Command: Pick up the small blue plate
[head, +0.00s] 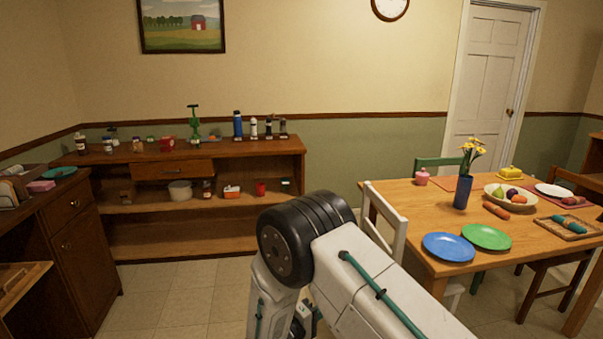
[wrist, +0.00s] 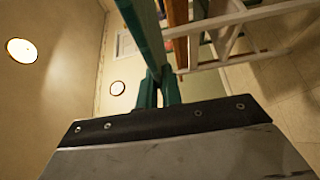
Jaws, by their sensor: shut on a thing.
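A blue plate (head: 448,247) lies flat on the near left corner of the wooden dining table, in the head view. A smaller teal-blue dish (head: 59,172) sits on the side counter at the far left. My gripper (wrist: 158,88) shows in the wrist view with its teal fingers close together. A long teal-green thing (wrist: 142,32) rises from between the fingertips to the top edge; I cannot tell what it is. My gripper is mostly hidden behind my arm in the head view, low on the near side of the white chair, away from the blue plate.
A green plate (head: 487,237) lies beside the blue one. A white chair (head: 385,222) is at the table's left side. Cluttered wooden shelves (head: 190,152) line the back wall.

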